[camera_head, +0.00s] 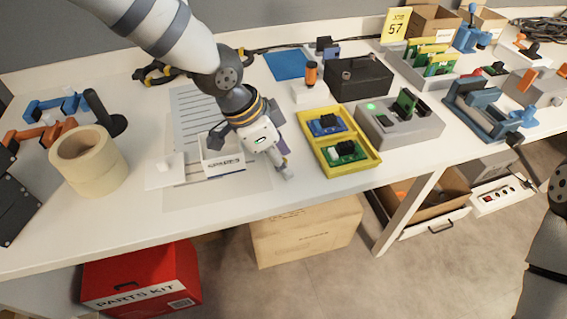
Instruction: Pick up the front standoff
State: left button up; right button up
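My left gripper (283,165) reaches down from the top left, with its tip low over the table near the front edge. Whether its fingers are open or shut, or hold anything, is too small to tell. A small white labelled tray (216,167) stands just left of it. A white plate with a small raised white block (164,171) lies farther left. I cannot clearly make out the front standoff; the gripper may hide it. Part of my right arm shows at the right edge, but its gripper is out of view.
A yellow tray (374,163) with blue and green boards is close right of the gripper. A grey fixture (430,128) and a black box (371,86) stand beyond. A tape roll (108,178) is at left. Below the table are a red parts kit (140,283) and a carton (306,235).

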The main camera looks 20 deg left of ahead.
pick_arm(q)
jog(key=shift+r, duration=0.15)
grip_shut()
jog(key=shift+r, duration=0.1)
